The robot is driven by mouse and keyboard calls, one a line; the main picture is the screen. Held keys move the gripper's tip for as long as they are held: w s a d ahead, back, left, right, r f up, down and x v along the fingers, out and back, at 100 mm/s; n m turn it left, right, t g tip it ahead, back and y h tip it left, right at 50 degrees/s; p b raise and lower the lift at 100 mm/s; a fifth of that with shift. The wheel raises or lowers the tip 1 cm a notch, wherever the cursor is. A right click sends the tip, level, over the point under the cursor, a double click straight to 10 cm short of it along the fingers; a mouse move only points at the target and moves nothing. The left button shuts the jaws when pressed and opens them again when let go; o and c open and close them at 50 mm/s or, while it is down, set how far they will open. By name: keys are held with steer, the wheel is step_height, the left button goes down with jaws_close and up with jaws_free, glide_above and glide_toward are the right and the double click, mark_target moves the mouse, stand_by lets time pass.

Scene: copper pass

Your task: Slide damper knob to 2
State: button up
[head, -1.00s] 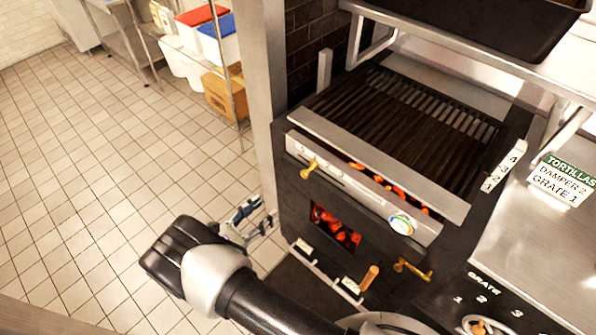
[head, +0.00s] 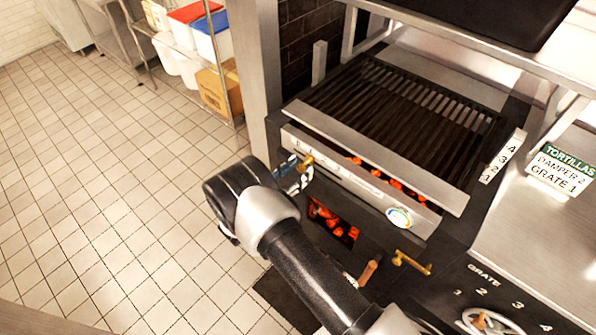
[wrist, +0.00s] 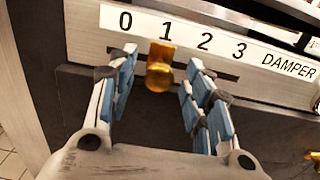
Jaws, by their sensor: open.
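The damper knob (wrist: 159,68) is a brass piece on the grill's front, just below the 1 on the white damper scale (wrist: 222,45), marked 0 to 3. In the wrist view my gripper (wrist: 161,60) is open, its blue-padded fingers on either side of the knob, with a gap visible on both sides. A dark slot (wrist: 218,75) runs to the knob's right under 2 and 3. In the head view the brass knob (head: 306,161) shows beside my fingertips (head: 294,174); my wrist hides the panel's lower left.
Glowing coals show in the firebox opening (head: 333,220) below the panel. A wooden handle (head: 369,272) and a brass handle (head: 412,263) stick out at lower right. A sign (head: 560,168) reads Tortillas, Damper 2, Grate 1. Open tiled floor lies to the left.

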steer(key=shift+w+d, duration=0.1)
steer(key=shift+w, duration=0.1)
jaws_close()
stand_by(0.6)
